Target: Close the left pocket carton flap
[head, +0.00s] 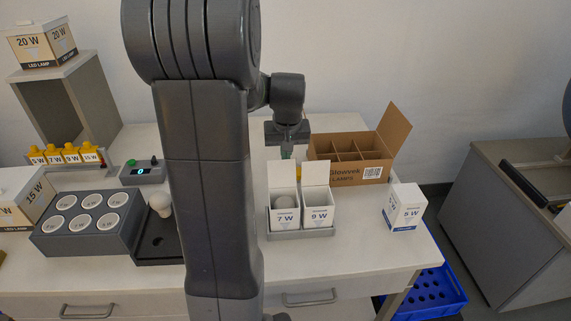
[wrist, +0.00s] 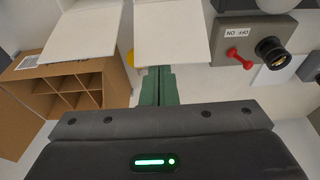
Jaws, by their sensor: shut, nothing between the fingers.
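The left pocket carton (head: 284,217), marked 7 W, stands in a grey two-pocket holder (head: 300,234) with a round bulb (head: 285,203) visible inside. Its white flap (head: 283,174) stands upright at the back. The right carton (head: 318,215), marked 9 W, also has its flap (head: 316,173) upright. My gripper (head: 288,154) is behind and just above the left flap, partly hidden by it. In the wrist view the shut green fingers (wrist: 158,84) point at the 7 W flap (wrist: 172,35), with the 9 W flap (wrist: 85,32) beside it. Whether they touch it I cannot tell.
A divided cardboard box (head: 345,173) with a raised lid stands close on the right. A closed 5 W carton (head: 404,207) is near the right table edge. A bulb (head: 160,203) stands on a black tray left of my arm. Front table is clear.

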